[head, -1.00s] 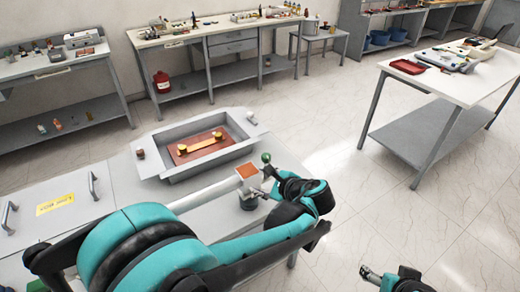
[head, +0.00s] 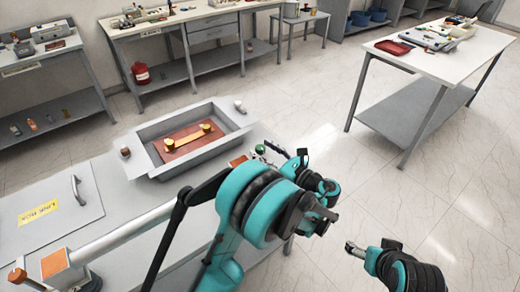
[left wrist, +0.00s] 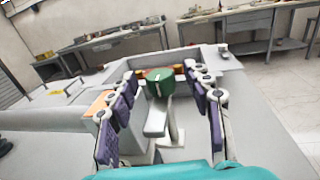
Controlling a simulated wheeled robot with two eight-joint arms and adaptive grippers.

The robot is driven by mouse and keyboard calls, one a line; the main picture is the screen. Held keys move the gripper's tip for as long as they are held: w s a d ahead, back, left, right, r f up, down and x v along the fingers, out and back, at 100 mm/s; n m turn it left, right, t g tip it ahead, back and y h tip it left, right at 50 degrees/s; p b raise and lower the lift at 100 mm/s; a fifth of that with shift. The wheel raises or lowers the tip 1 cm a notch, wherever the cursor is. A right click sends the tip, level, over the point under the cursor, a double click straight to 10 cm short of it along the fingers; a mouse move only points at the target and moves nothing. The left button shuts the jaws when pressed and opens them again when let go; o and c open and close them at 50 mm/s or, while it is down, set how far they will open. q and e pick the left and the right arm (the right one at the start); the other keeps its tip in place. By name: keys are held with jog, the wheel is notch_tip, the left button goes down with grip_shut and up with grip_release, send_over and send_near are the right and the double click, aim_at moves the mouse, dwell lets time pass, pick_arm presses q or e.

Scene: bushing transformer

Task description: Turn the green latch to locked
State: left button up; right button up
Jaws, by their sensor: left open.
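The green latch (left wrist: 158,82) shows in the left wrist view as a green knob above a pale grey lever (left wrist: 157,118). My left gripper (left wrist: 164,84) is open, with its purple-padded fingers on either side of the latch; I see no clear contact. In the head view the green knob (head: 260,149) is small, just left of my left gripper (head: 272,152), and my arm hides most of the lever and its mount. Whether the latch is locked cannot be told. My right gripper (head: 354,248) is at the lower right over the floor, away from the latch, its fingers too small to read.
An open grey box (head: 165,172) with a copper-coloured plate and brass posts (head: 187,139) stands beside the latch on the grey bench. An orange-topped block (left wrist: 99,103) is close left of my left gripper. A lidded panel (head: 50,215) lies left.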

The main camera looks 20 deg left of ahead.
pick_arm(q)
jog(key=shift+w+a, duration=0.35)
jog(key=shift+a, duration=0.3)
grip_shut()
